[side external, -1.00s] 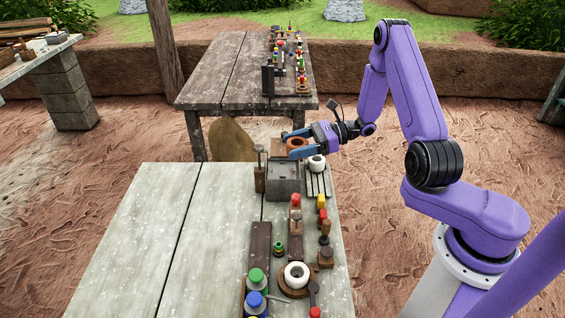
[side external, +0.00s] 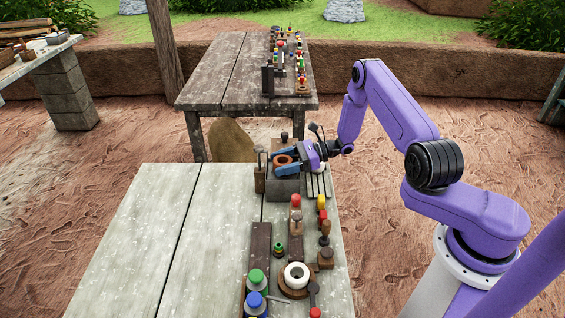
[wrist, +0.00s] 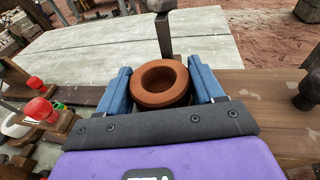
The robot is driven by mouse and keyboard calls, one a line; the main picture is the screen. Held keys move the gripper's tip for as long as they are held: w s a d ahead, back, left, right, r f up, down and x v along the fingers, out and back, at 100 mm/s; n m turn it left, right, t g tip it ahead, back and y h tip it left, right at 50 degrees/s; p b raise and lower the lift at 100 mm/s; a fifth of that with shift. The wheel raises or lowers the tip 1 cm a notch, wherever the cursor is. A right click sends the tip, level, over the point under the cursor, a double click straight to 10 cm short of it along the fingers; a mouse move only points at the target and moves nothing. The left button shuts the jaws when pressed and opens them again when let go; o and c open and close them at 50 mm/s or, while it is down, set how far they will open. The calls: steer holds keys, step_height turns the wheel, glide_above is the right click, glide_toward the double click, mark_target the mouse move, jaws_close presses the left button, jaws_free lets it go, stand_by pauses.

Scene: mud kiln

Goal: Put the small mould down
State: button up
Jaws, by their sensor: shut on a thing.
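The small mould is a round terracotta-brown ring with a hollow centre, and it shows in the side view (side external: 283,159) and in the wrist view (wrist: 162,96). My gripper (side external: 283,162) is shut on it, with a blue finger on either side in the wrist view (wrist: 163,88). The mould is held over or close to the grey box (side external: 284,188) at the far end of the near table. I cannot tell whether its underside touches anything, as the fingers hide part of it.
The near table (side external: 170,240) is bare on its left. Along its right stand a white ring (side external: 296,275), red-topped tools (side external: 296,201) and green- and blue-capped jars (side external: 256,278). An upright wooden-handled tool (side external: 260,178) stands left of the box. A far table (side external: 225,75) holds several small items.

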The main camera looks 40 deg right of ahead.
steer(key=o, duration=1.1)
steer(key=shift+f, duration=0.1)
steer(key=shift+o, duration=0.2)
